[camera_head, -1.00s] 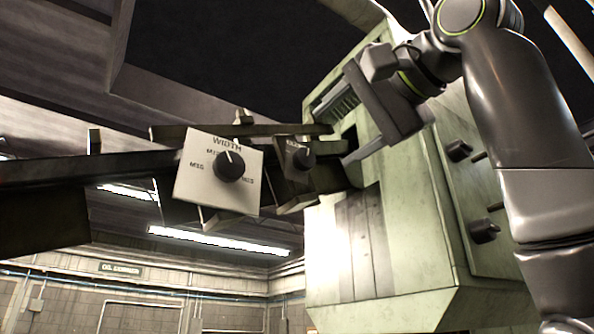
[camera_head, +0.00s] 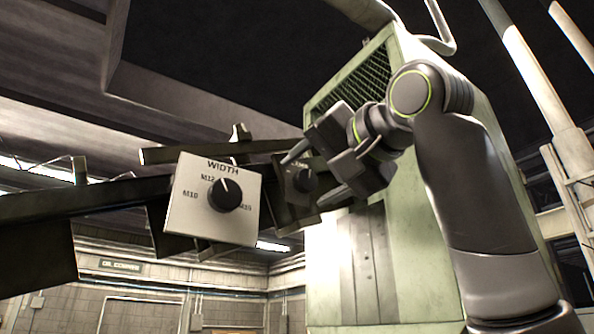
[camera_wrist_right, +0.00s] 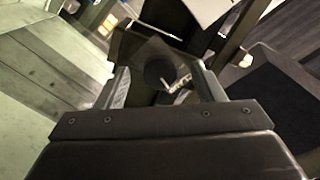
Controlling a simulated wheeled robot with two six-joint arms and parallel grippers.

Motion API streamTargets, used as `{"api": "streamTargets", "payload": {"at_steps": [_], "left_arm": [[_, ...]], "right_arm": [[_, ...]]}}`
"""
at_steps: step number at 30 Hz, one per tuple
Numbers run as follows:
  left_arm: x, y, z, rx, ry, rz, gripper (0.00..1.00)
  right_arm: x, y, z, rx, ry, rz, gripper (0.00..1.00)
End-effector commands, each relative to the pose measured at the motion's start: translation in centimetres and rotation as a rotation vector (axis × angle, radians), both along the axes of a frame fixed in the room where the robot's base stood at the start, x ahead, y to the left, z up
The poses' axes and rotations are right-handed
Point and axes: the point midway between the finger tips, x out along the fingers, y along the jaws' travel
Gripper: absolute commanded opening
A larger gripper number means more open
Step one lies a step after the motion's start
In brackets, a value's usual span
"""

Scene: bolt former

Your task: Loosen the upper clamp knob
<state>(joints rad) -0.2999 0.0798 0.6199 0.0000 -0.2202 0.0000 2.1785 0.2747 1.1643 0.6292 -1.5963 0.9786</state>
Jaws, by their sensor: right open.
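A dark round knob (camera_head: 305,180) sits on a small dark plate (camera_head: 290,207) beside the machine; I take it as the upper clamp knob, though its label is too small to read. My right gripper (camera_head: 302,181) is open, with its fingertips reaching leftward to either side of this knob in the head view. In the right wrist view the knob (camera_wrist_right: 157,68) shows between the two open fingers (camera_wrist_right: 160,84), near their tips. Whether the fingers touch it cannot be told. My left gripper is not in view.
A white WIDTH panel (camera_head: 187,221) with a black dial (camera_head: 225,195) stands just left of the dark plate, on a long dark rail (camera_head: 60,206). The pale green machine body (camera_head: 325,270) is behind my right gripper and bounds the space there.

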Motion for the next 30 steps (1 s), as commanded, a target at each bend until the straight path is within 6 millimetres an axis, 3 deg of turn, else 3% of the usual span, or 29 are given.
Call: {"api": "streamTargets", "payload": {"at_steps": [1,16,30], "left_arm": [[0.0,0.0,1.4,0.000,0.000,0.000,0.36],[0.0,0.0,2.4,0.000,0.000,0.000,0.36],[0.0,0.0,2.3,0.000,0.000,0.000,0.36]], "right_arm": [[1.2,0.9,0.5,-0.002,0.004,0.002,0.62],[0.7,0.5,0.1,-0.452,-0.329,0.000,0.62],[0.7,0.5,0.0,-0.541,-0.395,0.000,0.62]]}}
